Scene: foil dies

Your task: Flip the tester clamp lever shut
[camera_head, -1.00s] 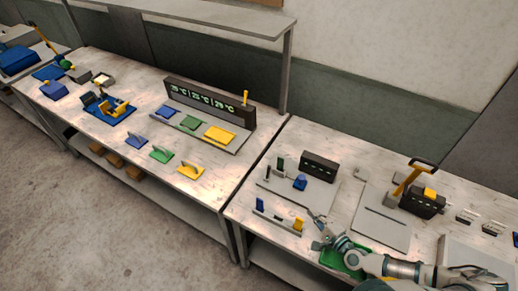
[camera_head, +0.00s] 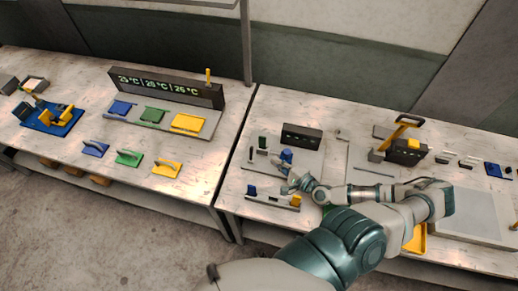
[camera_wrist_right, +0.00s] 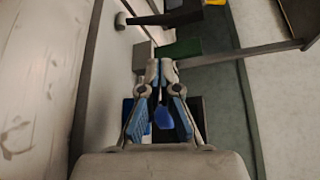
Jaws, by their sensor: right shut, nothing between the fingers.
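The tester looks to be the grey plate (camera_head: 308,162) on the right-hand bench, with a black box (camera_head: 301,136) at its back. A blue part (camera_head: 286,155) stands on it, with a dark green block (camera_head: 263,142) to its left. Which part is the clamp lever I cannot tell surely. My right gripper (camera_head: 284,187) is shut and empty, just in front of the blue part; contact cannot be told. In the right wrist view its fingertips (camera_wrist_right: 160,66) are together, with a blue piece (camera_wrist_right: 163,117) visible between the finger links and a dark green block (camera_wrist_right: 182,48) beyond. My left gripper is out of view.
A low rack with a blue piece (camera_head: 251,190) and a yellow piece (camera_head: 295,202) lies at the bench's front edge. The left bench holds a display (camera_head: 165,86) and coloured plates.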

